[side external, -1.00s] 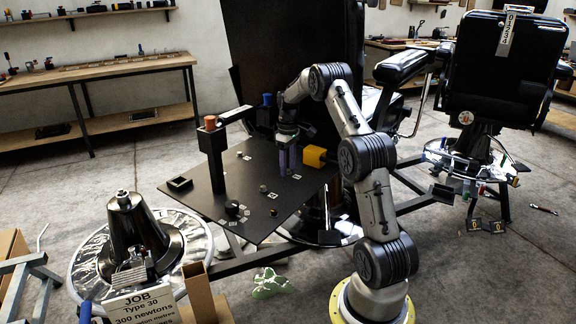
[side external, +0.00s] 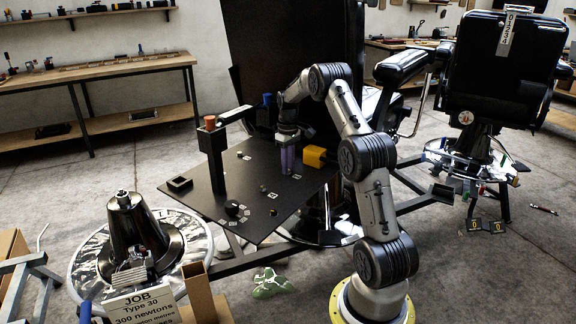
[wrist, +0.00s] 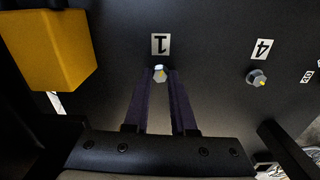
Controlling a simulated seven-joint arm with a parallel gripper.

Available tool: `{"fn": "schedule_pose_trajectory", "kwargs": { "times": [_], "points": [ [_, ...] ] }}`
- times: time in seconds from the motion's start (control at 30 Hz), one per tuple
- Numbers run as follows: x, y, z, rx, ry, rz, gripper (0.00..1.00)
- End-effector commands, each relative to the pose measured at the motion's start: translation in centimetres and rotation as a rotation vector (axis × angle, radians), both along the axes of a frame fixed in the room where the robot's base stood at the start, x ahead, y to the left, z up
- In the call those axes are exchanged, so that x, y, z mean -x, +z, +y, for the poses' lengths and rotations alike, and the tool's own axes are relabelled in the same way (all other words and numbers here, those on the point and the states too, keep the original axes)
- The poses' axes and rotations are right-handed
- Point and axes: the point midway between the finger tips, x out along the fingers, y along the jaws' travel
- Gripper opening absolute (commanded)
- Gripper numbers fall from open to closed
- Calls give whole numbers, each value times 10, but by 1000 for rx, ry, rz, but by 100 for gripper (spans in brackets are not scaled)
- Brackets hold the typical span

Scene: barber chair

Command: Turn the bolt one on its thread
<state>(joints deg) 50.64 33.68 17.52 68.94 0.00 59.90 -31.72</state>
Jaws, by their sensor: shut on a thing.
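Bolt one (wrist: 159,73) is a small hex-headed bolt with a yellow mark, in the dark plate beside the upside-down "1" label (wrist: 160,44). In the wrist view my gripper (wrist: 160,77) has its two purple fingers on either side of the bolt head, shut on it. In the side view my gripper (side external: 287,170) points down at the dark plate (side external: 240,205), left of the yellow block. The bolt itself is hidden there by the fingers.
Another hex bolt (wrist: 257,78) sits by the "4" label (wrist: 261,49), apart from my fingers. A yellow block (side external: 314,156) stands close to my gripper. A dark post with an orange top (side external: 211,150) and a small open box (side external: 179,184) are on the plate's left.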

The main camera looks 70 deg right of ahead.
Motion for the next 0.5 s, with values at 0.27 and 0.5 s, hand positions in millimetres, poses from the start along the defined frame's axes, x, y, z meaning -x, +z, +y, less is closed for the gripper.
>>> {"fn": "schedule_pose_trajectory", "kwargs": {
  "times": [0.27,0.5],
  "points": [
    [0,1,0,2,-231,-2,0],
    [0,2,-1,2,-459,-2,0]
  ]
}}
